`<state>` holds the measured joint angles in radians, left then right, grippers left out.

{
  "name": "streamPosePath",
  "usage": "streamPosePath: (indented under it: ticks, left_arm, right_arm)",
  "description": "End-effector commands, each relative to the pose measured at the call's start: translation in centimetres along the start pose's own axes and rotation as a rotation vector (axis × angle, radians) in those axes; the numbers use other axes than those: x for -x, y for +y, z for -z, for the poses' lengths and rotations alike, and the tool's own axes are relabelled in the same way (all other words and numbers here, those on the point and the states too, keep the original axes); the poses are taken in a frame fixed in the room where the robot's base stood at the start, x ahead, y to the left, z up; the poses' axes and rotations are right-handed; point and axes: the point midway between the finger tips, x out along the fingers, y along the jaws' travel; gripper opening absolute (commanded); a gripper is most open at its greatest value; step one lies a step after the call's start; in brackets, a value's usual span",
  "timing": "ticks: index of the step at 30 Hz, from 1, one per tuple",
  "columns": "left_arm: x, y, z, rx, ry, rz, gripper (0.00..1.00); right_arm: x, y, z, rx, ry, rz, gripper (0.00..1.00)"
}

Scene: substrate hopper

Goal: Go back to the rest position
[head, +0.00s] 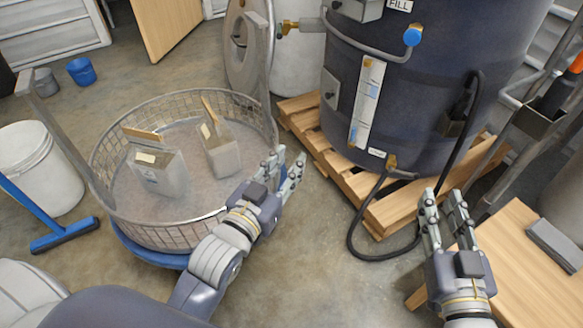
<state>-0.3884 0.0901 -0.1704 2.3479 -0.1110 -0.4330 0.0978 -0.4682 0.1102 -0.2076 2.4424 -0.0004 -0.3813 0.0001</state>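My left gripper (287,162) reaches in from the bottom left, in front of the right rim of a round wire basket (168,232). Its fingers are apart with nothing between them. My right gripper (443,198) points up at the lower right, beside a wooden table. Its fingers are also apart and empty. Two grey packages with tan tops stand in the basket, a left package (160,176) and a right package (222,153). Neither gripper touches them.
A large dark tank (430,100) stands on a wooden pallet (398,205); a black hose (352,222) loops to the floor. The wooden table (520,275) holds a grey block (556,243). A white bucket (38,165) and blue squeegee (62,234) are left. Floor between my arms is clear.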

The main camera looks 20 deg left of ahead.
Motion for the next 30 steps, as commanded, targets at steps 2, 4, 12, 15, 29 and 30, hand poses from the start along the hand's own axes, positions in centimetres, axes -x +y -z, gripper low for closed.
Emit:
streamPosePath:
  ticks: [2, 4, 12, 15, 29, 30]
  left_arm:
    - [1.8, 1.8, 1.4, 0.008, 0.033, -0.054, 0.29]
    - [2.6, 2.6, 2.3, 0.015, 0.053, -0.08, 0.29]
    - [3.0, 3.0, 2.7, 0.018, 0.064, -0.091, 0.29]
    - [2.9, 3.0, 2.7, 0.018, 0.063, -0.09, 0.29]
    - [0.7, 3.0, -4.9, 0.006, -0.171, -0.087, 0.29]
    - [0.7, 3.0, -6.9, 0.003, -0.226, -0.087, 0.29]
  right_arm:
    - [0.0, 0.0, 0.0, 0.0, 0.001, 0.0, 0.3]
    - [0.0, 0.0, 0.0, 0.0, 0.001, 0.0, 0.3]
    - [0.0, 0.0, 0.0, 0.0, 0.001, 0.0, 0.3]
    - [0.0, 0.0, 0.0, 0.0, 0.002, 0.0, 0.3]
    - [-1.7, 0.3, -7.8, 0.002, -0.234, -0.004, 0.3]
    - [-1.6, 0.3, -9.7, 0.003, -0.288, -0.005, 0.3]
